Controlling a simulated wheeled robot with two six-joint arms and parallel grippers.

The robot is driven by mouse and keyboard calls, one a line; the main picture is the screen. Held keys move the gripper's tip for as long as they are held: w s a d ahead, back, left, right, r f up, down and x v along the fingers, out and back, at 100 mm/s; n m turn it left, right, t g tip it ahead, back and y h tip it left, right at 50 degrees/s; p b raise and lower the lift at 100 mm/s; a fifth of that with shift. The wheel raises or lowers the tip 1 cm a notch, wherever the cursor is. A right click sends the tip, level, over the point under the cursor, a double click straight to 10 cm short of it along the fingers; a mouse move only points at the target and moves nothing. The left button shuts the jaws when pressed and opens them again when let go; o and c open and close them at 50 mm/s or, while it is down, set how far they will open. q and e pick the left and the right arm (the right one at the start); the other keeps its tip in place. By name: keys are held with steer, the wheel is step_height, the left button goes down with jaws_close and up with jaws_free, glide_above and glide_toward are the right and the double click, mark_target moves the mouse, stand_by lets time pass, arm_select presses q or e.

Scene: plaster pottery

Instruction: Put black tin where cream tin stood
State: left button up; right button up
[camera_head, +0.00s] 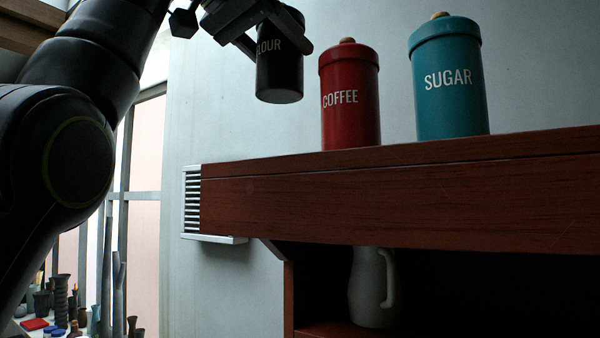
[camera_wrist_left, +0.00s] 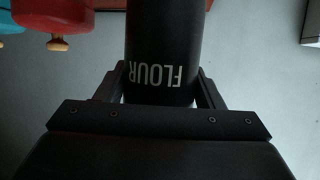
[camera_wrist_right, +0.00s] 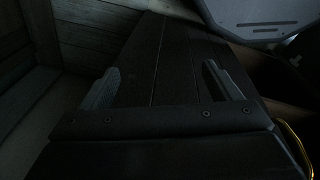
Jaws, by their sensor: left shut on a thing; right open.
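The black tin (camera_head: 280,65), lettered FLOUR, is held by my left gripper (camera_head: 268,22) to the left of the red tin, with its bottom above the level of the shelf top. In the left wrist view the black tin (camera_wrist_left: 163,50) sits between the fingers of my left gripper (camera_wrist_left: 160,92). No cream tin shows in any view. My right gripper (camera_wrist_right: 160,85) is open and shows only in the right wrist view, with nothing clearly between its fingers.
The red COFFEE tin (camera_head: 350,100) and the teal SUGAR tin (camera_head: 449,85) stand upright on the wooden shelf (camera_head: 400,190). The shelf's left end is bare. A grey jug (camera_head: 370,290) stands in the compartment below. Several vases (camera_head: 60,300) stand lower left.

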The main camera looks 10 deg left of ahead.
mark_target(262, 80)
arm_select(q)
steer(key=shift+s+a+r, duration=0.15)
steer(key=shift+s, duration=0.25)
steer(key=shift+s+a+f, duration=0.1)
steer(key=shift+s+f, duration=0.15)
steer(key=shift+f, duration=0.1)
steer(key=shift+w+f, duration=0.2)
steer(key=shift+f, duration=0.3)
steer(key=shift+w+f, duration=0.15)
steer(key=shift+f, duration=1.1)
steer(key=shift+s+f, duration=0.2)
steer(key=shift+f, duration=0.65)
steer(key=shift+w+f, duration=0.1)
steer(key=shift+f, duration=1.95)
